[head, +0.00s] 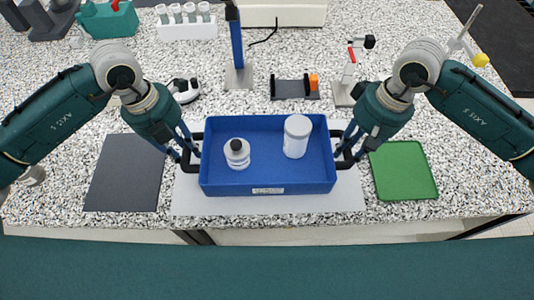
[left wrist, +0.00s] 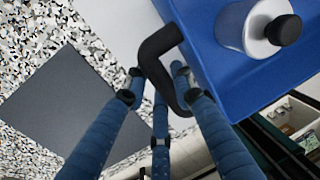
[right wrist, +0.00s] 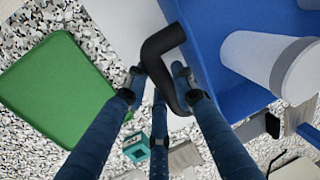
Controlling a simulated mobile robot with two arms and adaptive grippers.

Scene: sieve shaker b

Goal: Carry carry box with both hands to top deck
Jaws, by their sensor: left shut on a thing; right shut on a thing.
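The carry box (head: 267,188) is a blue open box with a black handle on each short side and a label on its front wall. It appears in the middle of the head view, over a pale mat (head: 300,203). A white bottle with a dark cap (head: 237,154) and a larger white jar (head: 297,137) stand inside it. My left gripper (head: 191,155) is shut on the left handle, which also shows in the left wrist view (left wrist: 160,62). My right gripper (head: 347,154) is shut on the right handle, also seen in the right wrist view (right wrist: 162,62). I cannot tell whether the box touches the mat.
A dark grey mat (head: 124,173) lies left of the box and a green tray (head: 402,170) lies right. Behind stand a blue post (head: 237,45), a small dark holder (head: 292,88), a red-marked stand (head: 348,75) and a white rack (head: 187,27). The speckled counter's front edge is close.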

